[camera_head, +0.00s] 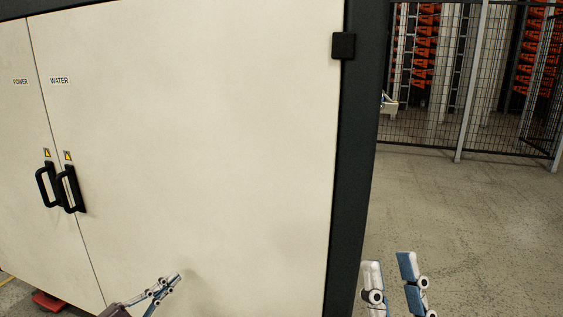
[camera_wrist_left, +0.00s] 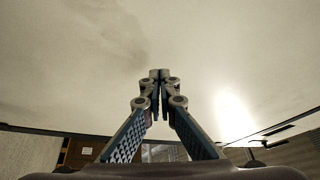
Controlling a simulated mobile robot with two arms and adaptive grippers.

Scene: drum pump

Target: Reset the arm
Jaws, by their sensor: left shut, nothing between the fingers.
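My left gripper (camera_head: 176,277) is low in the head view, in front of the lower part of a cream cabinet door (camera_head: 200,130). In the left wrist view its fingers (camera_wrist_left: 160,75) meet at the tips with nothing between them, and a plain pale surface fills the space beyond. I cannot tell whether the tips touch that surface. My right gripper (camera_head: 391,262) stands at the bottom, right of the cabinet's dark frame edge. Its two fingers are spread apart with only floor visible between them.
Two black handles (camera_head: 75,189) sit side by side on the doors marked POWER and WATER. A dark frame post (camera_head: 358,160) edges the cabinet. Open concrete floor (camera_head: 480,215) lies to the right, with a mesh fence (camera_head: 430,120) behind it. A red object (camera_head: 47,302) is at lower left.

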